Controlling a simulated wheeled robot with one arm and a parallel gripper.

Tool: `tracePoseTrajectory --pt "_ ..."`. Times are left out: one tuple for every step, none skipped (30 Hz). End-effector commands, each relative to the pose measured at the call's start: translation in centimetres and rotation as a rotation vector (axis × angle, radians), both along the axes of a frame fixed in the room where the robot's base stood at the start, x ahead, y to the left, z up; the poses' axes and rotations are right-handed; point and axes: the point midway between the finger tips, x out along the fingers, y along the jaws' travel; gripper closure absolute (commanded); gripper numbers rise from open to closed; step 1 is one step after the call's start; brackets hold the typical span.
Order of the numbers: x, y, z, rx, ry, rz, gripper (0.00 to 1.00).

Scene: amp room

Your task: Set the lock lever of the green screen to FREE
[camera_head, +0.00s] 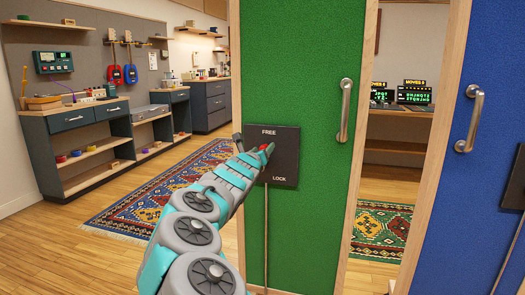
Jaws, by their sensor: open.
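The green screen (310,60) stands upright in the middle of the view. On its left part is a dark lock plate (287,160), with FREE written at its top and LOCK at its bottom. My gripper (252,146) is open at the plate's left edge. The arm hides the plate's lower left and most of the lever, so I cannot tell the lever's exact setting or whether the fingers touch it.
The green screen has a metal handle (345,110) right of the plate. A blue screen (500,40) with its own handle (470,120) stands at the right. A workbench (75,125) lines the left wall. A patterned rug (130,207) lies on open floor.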

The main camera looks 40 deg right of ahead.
Motion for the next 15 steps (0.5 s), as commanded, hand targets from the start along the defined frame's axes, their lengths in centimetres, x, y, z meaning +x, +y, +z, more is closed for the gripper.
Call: tracePoseTrajectory --pt "-0.2 0.3 -0.1 -0.002 0.000 0.001 0.37" --pt "-0.3 0.5 -0.1 -0.002 0.000 0.001 0.37" --pt "-0.5 0.8 0.0 -0.003 0.000 0.001 0.37" --pt "-0.7 1.1 0.0 -0.005 -0.002 0.001 0.37" --pt "-0.9 1.3 0.1 -0.006 -0.002 0.000 0.37" --pt "-1.3 1.7 0.1 -0.008 -0.004 0.000 0.37" --pt "-1.5 1.9 0.1 -0.008 -0.004 -0.001 0.37" --pt "-1.7 2.2 0.1 -0.008 -0.002 -0.001 0.37" --pt "-2.0 2.6 -0.1 -0.005 0.000 -0.001 0.37" --pt "-2.2 2.8 -0.1 -0.005 0.000 -0.001 0.37" --pt "-2.4 3.1 -0.1 -0.004 -0.001 -0.001 0.37" --pt "-2.8 3.4 0.0 -0.005 -0.001 -0.002 0.37" --pt "-3.0 3.7 0.0 -0.007 -0.001 -0.002 0.37" --pt "-3.2 3.9 0.1 -0.006 -0.002 -0.002 0.37" --pt "-3.4 4.3 0.0 -0.005 -0.003 -0.001 0.37"
